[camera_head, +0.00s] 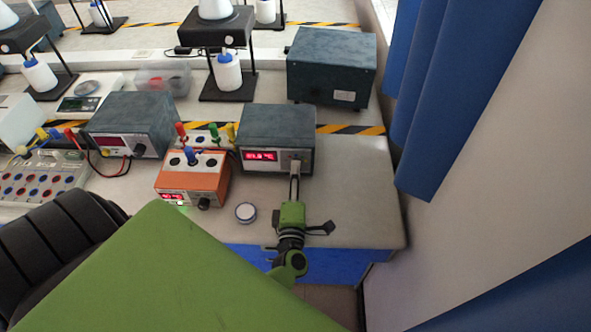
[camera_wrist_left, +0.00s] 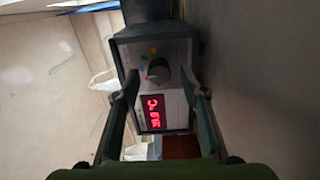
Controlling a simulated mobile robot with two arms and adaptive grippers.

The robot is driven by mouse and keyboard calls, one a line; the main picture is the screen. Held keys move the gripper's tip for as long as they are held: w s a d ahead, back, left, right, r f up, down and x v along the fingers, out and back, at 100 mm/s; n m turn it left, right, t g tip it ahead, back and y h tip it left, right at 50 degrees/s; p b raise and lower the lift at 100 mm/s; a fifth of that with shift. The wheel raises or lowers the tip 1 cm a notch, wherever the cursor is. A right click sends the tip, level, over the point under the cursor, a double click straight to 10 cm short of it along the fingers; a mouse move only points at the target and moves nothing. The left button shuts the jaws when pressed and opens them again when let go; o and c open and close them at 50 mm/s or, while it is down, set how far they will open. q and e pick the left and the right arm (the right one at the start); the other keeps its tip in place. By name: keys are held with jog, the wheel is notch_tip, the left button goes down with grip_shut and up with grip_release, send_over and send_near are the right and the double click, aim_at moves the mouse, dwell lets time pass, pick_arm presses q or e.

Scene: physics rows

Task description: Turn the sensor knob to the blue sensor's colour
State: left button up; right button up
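The sensor knob (camera_wrist_left: 159,71) is a dark round knob on the pale front panel of a dark box (camera_head: 278,122). Small coloured dots sit around it; yellow and green ones show in the wrist view. I cannot tell which dot it points to. A red lit display (camera_head: 261,156) is on the same panel. My right gripper is not in view.
Another dark box with a display (camera_head: 128,125) stands left. A large grey box (camera_head: 331,66) is behind. The bench is clear on the right, with blue curtains (camera_head: 455,90) beyond its edge.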

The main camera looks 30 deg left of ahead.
pick_arm(q)
jog(key=v, duration=0.6)
jog(key=shift+s+d, duration=0.15)
jog(key=shift+d, duration=0.05)
